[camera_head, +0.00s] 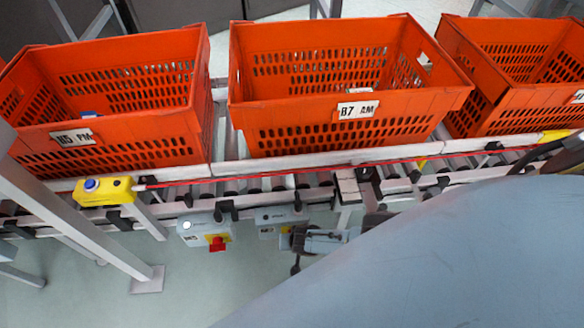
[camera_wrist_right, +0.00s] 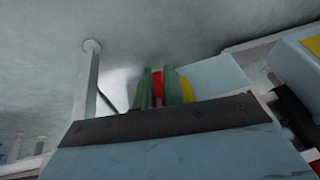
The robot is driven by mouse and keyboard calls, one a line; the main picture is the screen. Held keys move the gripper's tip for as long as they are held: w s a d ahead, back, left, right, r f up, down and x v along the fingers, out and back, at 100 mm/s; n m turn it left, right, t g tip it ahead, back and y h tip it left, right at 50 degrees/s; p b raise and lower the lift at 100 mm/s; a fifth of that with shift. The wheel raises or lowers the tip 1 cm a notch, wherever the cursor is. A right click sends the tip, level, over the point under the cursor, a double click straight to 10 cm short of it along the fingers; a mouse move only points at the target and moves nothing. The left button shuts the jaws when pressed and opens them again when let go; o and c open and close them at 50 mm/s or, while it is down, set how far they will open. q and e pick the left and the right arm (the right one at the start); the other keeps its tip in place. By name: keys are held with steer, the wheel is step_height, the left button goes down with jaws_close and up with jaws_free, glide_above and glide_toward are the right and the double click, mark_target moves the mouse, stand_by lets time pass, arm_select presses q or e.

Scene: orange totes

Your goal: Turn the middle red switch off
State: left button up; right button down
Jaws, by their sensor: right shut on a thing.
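A grey switch box (camera_head: 283,217) hangs below the conveyor rail, right of another grey box. Its yellow plate shows only in part in the head view, behind my right gripper (camera_head: 292,240). In the right wrist view my right gripper (camera_wrist_right: 158,88) is shut on the red switch (camera_wrist_right: 157,84), with yellow plate (camera_wrist_right: 185,90) showing on either side of the fingers. I cannot tell which way the switch is turned. The left grey box (camera_head: 203,228) has a free red switch (camera_head: 217,244) on yellow. My left gripper is not in view.
Orange totes (camera_head: 350,118) stand in a row on the roller conveyor (camera_head: 270,184). A yellow box with a blue button (camera_head: 104,190) sits on the rail, joined to a red cord (camera_head: 250,181). A grey-blue surface hides the lower right.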

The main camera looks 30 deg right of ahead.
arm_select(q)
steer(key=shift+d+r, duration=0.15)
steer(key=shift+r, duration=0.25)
arm_select(e)
steer(key=shift+d+g+h, duration=0.2)
steer(key=shift+g+h, duration=0.1)
steer(key=shift+h, duration=0.4)
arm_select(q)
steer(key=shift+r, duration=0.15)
arm_select(e)
steer(key=c, duration=1.5)
jaws_free()
